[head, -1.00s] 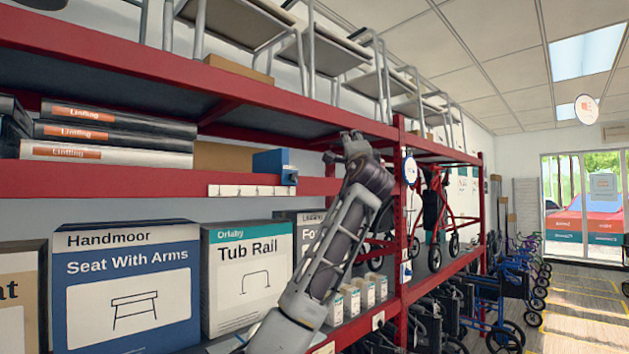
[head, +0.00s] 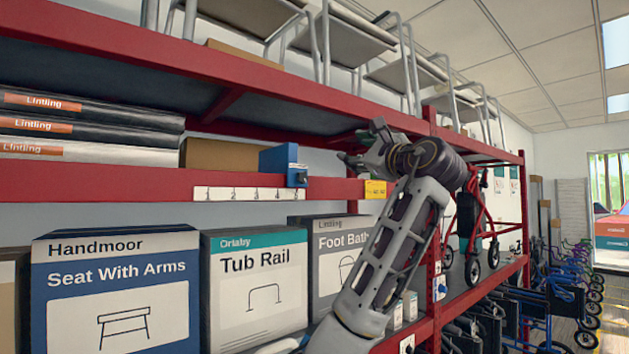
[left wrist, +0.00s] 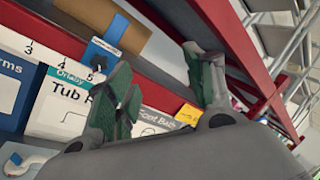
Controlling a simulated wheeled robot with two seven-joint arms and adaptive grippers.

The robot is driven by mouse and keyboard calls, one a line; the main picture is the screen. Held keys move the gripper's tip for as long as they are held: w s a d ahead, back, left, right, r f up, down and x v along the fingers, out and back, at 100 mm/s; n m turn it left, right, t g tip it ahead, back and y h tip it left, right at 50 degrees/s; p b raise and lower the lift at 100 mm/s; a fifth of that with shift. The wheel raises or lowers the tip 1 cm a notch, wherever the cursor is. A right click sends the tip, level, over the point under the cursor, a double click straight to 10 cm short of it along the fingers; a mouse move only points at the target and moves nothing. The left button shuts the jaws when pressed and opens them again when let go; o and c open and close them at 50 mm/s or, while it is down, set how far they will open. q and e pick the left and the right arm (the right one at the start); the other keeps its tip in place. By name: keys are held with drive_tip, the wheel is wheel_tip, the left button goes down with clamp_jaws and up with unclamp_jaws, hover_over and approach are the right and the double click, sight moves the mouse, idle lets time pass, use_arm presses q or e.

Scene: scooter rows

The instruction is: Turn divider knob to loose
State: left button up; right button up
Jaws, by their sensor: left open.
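A blue divider (head: 279,160) stands on the red middle shelf, right at the front edge. Its small dark knob (head: 297,176) is low on its right side, and too small to read whether it is tight or loose. The divider also shows at the upper left in the left wrist view (left wrist: 98,54). My left gripper (head: 363,145) is to the right of the divider, apart from it, fingers pointing left toward it. In the left wrist view its green-padded fingers (left wrist: 160,88) are spread with nothing between them. My right gripper is not in view.
A numbered white strip (head: 248,193) and a yellow tag (head: 375,189) sit on the shelf edge. Lintling boxes (head: 90,128) and a brown carton (head: 221,154) lie left of the divider. Boxes, including Tub Rail (head: 256,283), stand below. A red upright (head: 432,225) stands right of my arm.

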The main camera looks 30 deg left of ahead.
sight(304, 178)
use_arm(q)
drive_tip(key=s+a+f+m+g, duration=0.3)
drive_tip(key=f+m+g, duration=0.2)
drive_tip(key=m, duration=0.3)
drive_tip(key=shift+s+f+m+h, duration=0.3)
drive_tip(key=shift+s+f+m, duration=0.05)
drive_tip(key=shift+f+m, duration=0.05)
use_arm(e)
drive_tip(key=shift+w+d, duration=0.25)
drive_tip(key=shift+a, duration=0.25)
use_arm(q)
drive_tip(key=shift+a, duration=0.15)
drive_tip(key=p+x, duration=0.3)
drive_tip(key=x, duration=1)
drive_tip(key=shift+a+f, duration=0.1)
drive_tip(key=shift+a, duration=0.2)
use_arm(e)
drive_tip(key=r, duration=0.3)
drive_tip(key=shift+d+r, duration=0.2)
